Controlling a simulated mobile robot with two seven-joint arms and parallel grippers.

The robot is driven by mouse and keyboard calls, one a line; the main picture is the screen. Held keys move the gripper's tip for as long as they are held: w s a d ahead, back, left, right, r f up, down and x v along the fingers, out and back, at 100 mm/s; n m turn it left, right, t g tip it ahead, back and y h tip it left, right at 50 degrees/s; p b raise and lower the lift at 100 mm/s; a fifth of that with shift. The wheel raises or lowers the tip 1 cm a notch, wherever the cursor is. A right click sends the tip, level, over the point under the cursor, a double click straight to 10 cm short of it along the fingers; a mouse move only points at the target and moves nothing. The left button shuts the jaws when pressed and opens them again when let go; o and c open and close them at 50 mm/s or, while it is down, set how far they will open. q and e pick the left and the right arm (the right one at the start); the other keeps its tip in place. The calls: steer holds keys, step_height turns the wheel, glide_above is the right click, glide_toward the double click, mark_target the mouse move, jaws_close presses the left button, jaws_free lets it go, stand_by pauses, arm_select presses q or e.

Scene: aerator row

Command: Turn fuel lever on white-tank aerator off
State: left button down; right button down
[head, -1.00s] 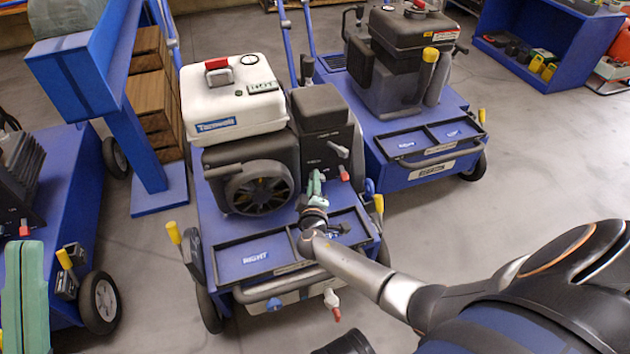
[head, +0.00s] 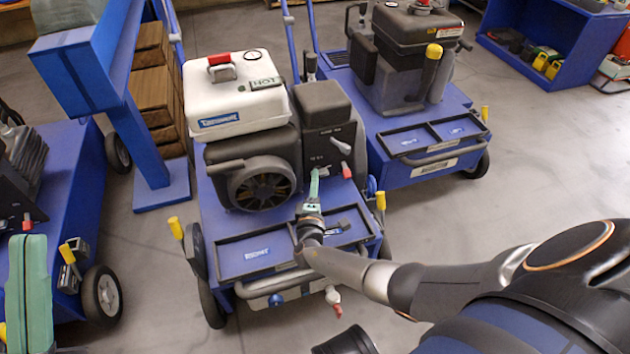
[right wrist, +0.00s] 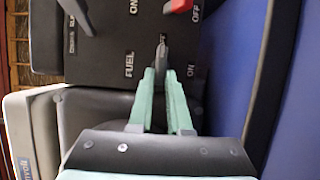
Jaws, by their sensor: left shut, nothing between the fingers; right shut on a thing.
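The white-tank aerator (head: 240,105) stands in the middle of the head view, with a black control panel (head: 331,150) at its right. In the right wrist view a small grey fuel lever (right wrist: 162,54) sits on this panel between the printed words FUEL and ON. My right gripper (head: 314,174) reaches the lower panel; its green fingers (right wrist: 163,76) are shut on the lever's end, hiding part of it. My left gripper (head: 27,242) is shut and empty at the lower left of the head view, apart from the white-tank aerator.
A red switch (head: 346,170) and a grey lever (head: 341,146) sit close by on the same panel. A dark-tank machine (head: 415,30) stands behind right, another blue machine (head: 70,180) at left. A blue post (head: 146,140) stands between.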

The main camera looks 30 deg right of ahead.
stand_by(0.3)
steer(key=c, duration=0.9)
jaws_free()
steer(key=shift+o, duration=0.2)
arm_select(q)
steer(key=shift+a, duration=0.1)
